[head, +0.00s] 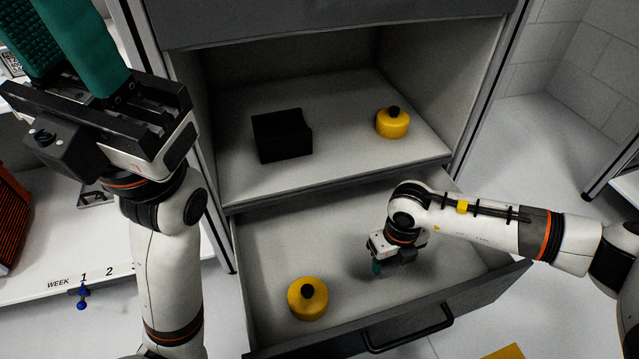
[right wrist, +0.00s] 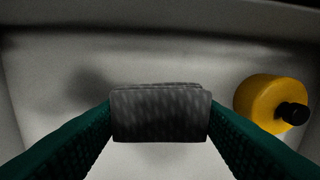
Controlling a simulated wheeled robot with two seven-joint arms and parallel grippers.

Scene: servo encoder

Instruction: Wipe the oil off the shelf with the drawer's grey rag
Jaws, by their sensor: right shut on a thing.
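My right gripper (head: 389,268) is down inside the open drawer (head: 270,240). In the right wrist view its green fingers close on the two sides of the grey rag (right wrist: 161,115), a folded, patterned block. In the head view the rag is mostly hidden under the gripper. The shelf (head: 350,170) is the pale board in the cabinet above the drawer. I cannot make out an oil patch on it. My left gripper (head: 62,40) is raised at the upper left, its green fingers apart and empty, tips cut off by the frame.
A black box (head: 281,136) and a yellow container with a black knob (head: 392,123) stand on the shelf. A similar yellow container (head: 307,298) stands in the drawer; it also shows in the right wrist view (right wrist: 262,103). The drawer's front has a dark handle (head: 408,333).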

